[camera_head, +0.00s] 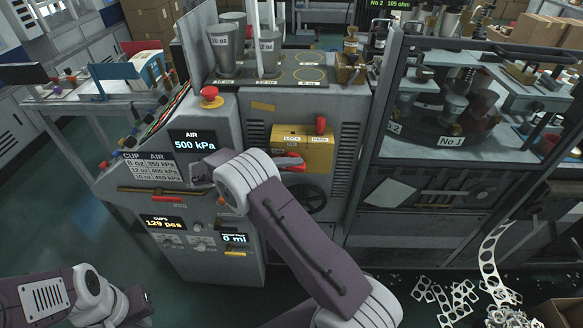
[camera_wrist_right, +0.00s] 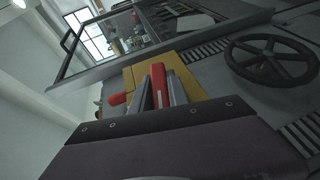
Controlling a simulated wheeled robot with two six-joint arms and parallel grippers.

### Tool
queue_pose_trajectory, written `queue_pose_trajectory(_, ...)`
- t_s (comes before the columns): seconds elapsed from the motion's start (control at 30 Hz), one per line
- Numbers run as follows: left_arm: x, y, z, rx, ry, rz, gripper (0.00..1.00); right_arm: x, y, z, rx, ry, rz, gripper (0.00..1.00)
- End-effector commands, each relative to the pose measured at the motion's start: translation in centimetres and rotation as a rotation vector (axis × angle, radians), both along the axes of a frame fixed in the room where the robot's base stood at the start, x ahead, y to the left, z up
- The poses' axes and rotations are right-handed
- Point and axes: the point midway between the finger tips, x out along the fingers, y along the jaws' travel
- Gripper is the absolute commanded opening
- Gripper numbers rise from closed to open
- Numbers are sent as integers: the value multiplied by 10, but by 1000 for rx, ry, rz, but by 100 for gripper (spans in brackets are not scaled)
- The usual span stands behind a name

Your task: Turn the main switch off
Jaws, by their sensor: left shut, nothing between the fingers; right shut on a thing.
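A yellow box (camera_head: 303,143) on the front of the grey machine bears two white labels, one reading "LOCK", and a red handle (camera_head: 290,162). My right gripper (camera_wrist_right: 161,88) is shut on the red handle (camera_wrist_right: 160,86), which shows between its two grey fingers in the right wrist view, in front of the yellow box (camera_wrist_right: 193,70). In the head view my right arm covers most of that gripper. A separate red knob (camera_head: 320,125) sits at the box's upper right. My left gripper (camera_head: 143,300) is low at the left, empty and shut, its fingers barely showing.
A black handwheel (camera_head: 312,200) is just below the yellow box. A red emergency button (camera_head: 210,95) and displays are on the console to the left. Cups (camera_head: 222,48) stand on top of the machine. Scrap strips (camera_head: 447,297) lie on the floor at right.

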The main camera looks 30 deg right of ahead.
Motion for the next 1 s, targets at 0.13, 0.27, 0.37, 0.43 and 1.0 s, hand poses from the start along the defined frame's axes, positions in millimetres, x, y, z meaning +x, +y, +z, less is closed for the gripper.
queue_pose_trajectory(0.13, 0, 0, -6, 0, 0, 0, 0, 0, 0, -2, -78, 48, 1, 0)
queue_pose_trajectory(0.27, 0, 0, -9, 0, 0, 0, 0, 0, 0, -2, -128, 77, 2, 0)
queue_pose_trajectory(0.37, 0, 0, -10, 0, 0, 0, 0, 1, 0, -1, -156, 94, 2, 0)
queue_pose_trajectory(0.43, 0, 0, -11, 0, 0, 0, 0, 1, 0, 0, -169, 102, 2, 0)
queue_pose_trajectory(1.0, 0, 0, -12, 0, 0, 0, 0, 0, 0, 1, -193, 117, 2, 0)
